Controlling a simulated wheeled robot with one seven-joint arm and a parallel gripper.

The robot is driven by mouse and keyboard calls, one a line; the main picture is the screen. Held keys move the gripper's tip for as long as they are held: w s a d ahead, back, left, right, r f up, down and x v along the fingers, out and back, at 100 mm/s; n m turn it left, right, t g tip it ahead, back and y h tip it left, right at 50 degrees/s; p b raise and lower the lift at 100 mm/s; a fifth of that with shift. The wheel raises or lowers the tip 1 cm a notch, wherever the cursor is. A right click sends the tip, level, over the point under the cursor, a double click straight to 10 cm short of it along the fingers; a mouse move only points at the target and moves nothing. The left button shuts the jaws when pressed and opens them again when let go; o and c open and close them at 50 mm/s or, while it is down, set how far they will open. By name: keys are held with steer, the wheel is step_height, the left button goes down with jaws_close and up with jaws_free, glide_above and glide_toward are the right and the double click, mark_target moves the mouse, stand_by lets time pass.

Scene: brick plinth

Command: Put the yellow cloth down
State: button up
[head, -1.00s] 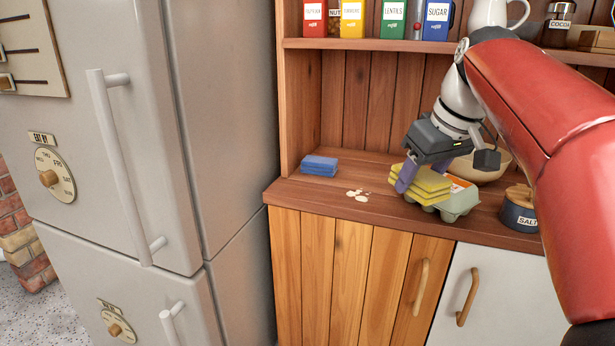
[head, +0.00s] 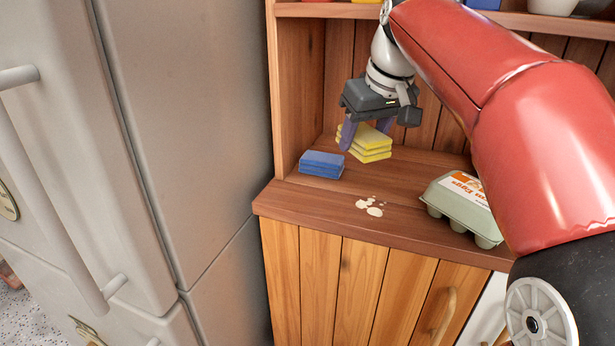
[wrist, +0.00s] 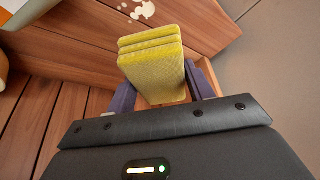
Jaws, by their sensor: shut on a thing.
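The yellow cloth (head: 369,146) is a folded stack of layers, held between the fingers of my gripper (head: 364,134). In the head view it is at the back left of the wooden counter, just right of and behind the blue cloth (head: 321,164). I cannot tell whether its underside touches the counter. In the wrist view the yellow cloth (wrist: 155,65) sits between the two dark fingers of my gripper (wrist: 160,88). The blue cloth is folded and lies flat on the counter.
Pale spilled spots (head: 370,206) lie on the counter (head: 310,200) near its front edge. A green egg carton (head: 455,205) stands to the right. The cupboard's side wall (head: 300,90) rises at the left, beside the fridge (head: 190,120). Shelves hang above.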

steer(key=p, duration=0.1)
glide_above(305, 190)
steer(key=s, duration=0.1)
steer(key=f, duration=0.2)
steer(key=f+b, duration=0.1)
steer(key=f, duration=0.3)
steer(key=shift+s+d+f, duration=0.15)
steer(key=shift+d, duration=0.25)
step_height(305, 190, down, 5)
steer(key=shift+r+b, duration=0.1)
steer(key=shift+b, duration=0.45)
steer(key=shift+a+f, duration=0.15)
steer(key=shift+f, duration=0.05)
steer(key=shift+f, duration=0.15)
steer(key=o, duration=0.9)
